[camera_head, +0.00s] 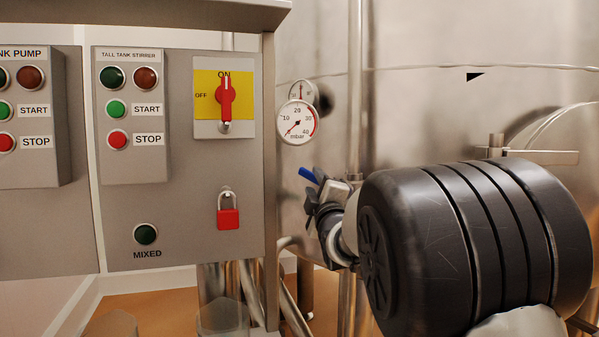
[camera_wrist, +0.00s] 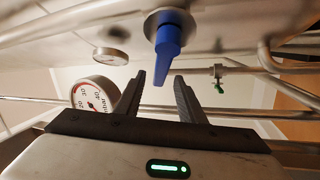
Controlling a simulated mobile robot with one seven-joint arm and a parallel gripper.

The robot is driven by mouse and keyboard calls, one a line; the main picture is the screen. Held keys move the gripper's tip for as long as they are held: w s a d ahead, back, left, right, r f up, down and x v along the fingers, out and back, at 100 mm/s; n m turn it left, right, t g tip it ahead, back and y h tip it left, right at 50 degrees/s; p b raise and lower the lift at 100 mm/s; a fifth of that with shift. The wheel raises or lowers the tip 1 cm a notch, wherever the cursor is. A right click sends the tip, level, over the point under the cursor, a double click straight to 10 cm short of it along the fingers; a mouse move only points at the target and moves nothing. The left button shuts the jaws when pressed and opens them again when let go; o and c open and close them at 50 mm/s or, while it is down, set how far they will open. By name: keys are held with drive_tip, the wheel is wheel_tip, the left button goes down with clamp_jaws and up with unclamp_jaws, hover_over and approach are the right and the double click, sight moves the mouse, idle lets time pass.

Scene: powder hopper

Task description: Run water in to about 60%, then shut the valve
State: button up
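A blue valve handle (camera_head: 309,175) shows left of my arm in the head view, in front of the steel tank (camera_head: 430,90). In the wrist view the blue handle (camera_wrist: 167,42) hangs from a round metal fitting. My gripper (camera_wrist: 161,88) is open, and the handle's tip is between its fingers, with gaps visible on both sides. A dial marked in mbar (camera_head: 297,123) has its needle toward the lower left, near the low end. It also shows in the wrist view (camera_wrist: 95,96). I see no readable water level.
A control panel (camera_head: 190,210) stands at the left, with stirrer buttons, a red rotary switch (camera_head: 225,98) and a red padlock (camera_head: 228,218). A smaller dial (camera_wrist: 111,56) and a green-handled fitting (camera_wrist: 218,80) are near my gripper. Pipes run close around it.

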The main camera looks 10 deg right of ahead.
sight(309, 171)
drive_tip(key=x, duration=0.8)
drive_tip(key=shift+w+p, duration=0.2)
drive_tip(key=shift+p, duration=0.1)
clamp_jaws()
